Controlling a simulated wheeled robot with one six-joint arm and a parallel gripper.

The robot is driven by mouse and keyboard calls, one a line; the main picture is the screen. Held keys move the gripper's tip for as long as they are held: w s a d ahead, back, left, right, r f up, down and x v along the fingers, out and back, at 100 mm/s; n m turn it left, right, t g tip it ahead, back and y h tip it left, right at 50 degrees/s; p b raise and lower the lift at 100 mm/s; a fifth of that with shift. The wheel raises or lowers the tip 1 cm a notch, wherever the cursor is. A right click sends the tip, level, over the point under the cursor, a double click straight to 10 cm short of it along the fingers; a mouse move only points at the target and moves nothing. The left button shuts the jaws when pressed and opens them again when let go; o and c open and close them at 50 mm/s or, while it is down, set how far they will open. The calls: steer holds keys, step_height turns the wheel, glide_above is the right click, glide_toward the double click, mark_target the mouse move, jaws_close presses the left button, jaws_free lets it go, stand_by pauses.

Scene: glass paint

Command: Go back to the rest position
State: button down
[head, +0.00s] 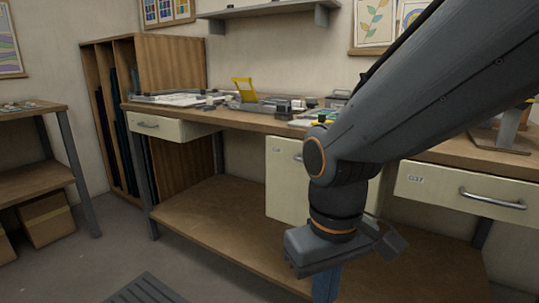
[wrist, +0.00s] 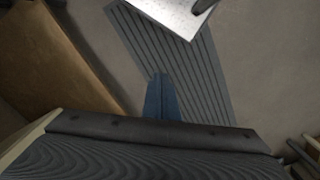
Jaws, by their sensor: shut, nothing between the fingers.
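My gripper (wrist: 161,98) points down over the floor in the wrist view, with its blue fingers together and nothing between them. In the head view my gripper (head: 325,285) hangs low in front of the workbench (head: 230,120), at the height of its lower shelf. My arm reaches in from the upper right and covers part of the bench. The fingertips are cut off by the lower edge of the head view.
A cream drawer (head: 172,127) is at the bench's left, a cream cabinet door (head: 286,185) is behind my arm, and a drawer labelled G37 (head: 465,192) is at the right. Tools and a yellow piece (head: 243,90) lie on top. A ribbed mat (wrist: 190,60) lies on the floor.

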steer(key=d+r+m+p, duration=0.4)
steer(key=d+r+p, duration=0.6)
steer(key=p, duration=1.1)
step_height(320, 180, up, 4)
steer(key=shift+s+d+r+m+p, duration=0.1)
steer(key=shift+s+d+m+p, duration=0.2)
steer(key=shift+s+d+p, duration=0.1)
